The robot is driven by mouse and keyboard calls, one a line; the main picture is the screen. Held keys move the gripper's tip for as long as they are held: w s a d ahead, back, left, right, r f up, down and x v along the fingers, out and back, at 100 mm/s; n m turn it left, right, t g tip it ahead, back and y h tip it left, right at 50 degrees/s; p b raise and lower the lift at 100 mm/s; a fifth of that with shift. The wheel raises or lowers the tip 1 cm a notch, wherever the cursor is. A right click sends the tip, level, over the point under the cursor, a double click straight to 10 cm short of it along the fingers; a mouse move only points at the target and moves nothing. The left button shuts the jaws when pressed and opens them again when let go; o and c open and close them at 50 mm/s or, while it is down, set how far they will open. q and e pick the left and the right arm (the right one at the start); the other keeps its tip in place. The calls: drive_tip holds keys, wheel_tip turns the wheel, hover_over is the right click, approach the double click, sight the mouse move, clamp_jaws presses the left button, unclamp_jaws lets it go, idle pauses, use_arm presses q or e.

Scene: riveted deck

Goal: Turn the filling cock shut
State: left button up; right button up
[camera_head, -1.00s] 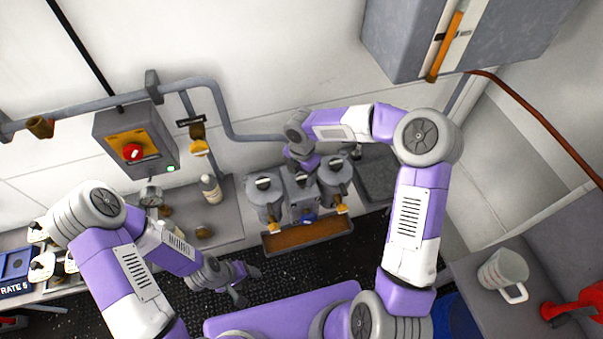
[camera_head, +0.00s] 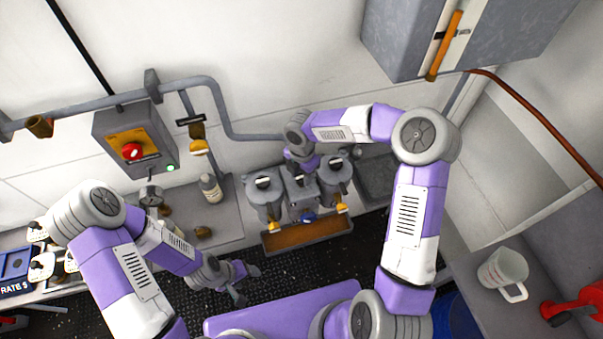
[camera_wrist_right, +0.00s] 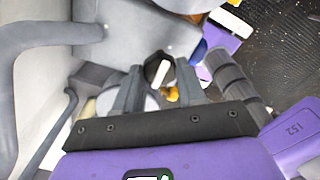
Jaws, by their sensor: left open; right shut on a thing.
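The twin-pot unit has two grey pots, left (camera_head: 263,200) and right (camera_head: 335,184), with a grey block (camera_head: 300,203) between them. My right gripper (camera_head: 300,172) reaches down over this middle block. In the right wrist view, its two fingers (camera_wrist_right: 160,74) are closed on a dark knob with a white bar (camera_wrist_right: 158,69), which I take to be the filling cock's handle. The handle's exact angle is hard to tell, since the fingers and arm cover much of it. My left gripper (camera_head: 246,284) is open and empty, low over the dark floor.
An orange-brown tray (camera_head: 305,235) sits in front of the pots. A switch box with a red knob (camera_head: 132,152), a pipe (camera_head: 215,95) and a white bottle (camera_head: 211,189) are to the left. A mug (camera_head: 503,272) stands on the right bench.

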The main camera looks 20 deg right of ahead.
drive_tip(key=m+b, duration=0.2)
drive_tip(key=m, duration=0.2)
drive_tip(key=shift+f, duration=0.1)
drive_tip(key=m+b, duration=0.2)
drive_tip(key=m, duration=0.3)
drive_tip(key=shift+m, duration=0.3)
drive_tip(key=m+b, duration=0.2)
drive_tip(key=m, duration=0.2)
drive_tip(key=shift+m+b, duration=0.45)
drive_tip(key=shift+m, duration=1.65)
drive_tip(key=o, duration=1.1)
drive_tip(key=shift+c, duration=0.2)
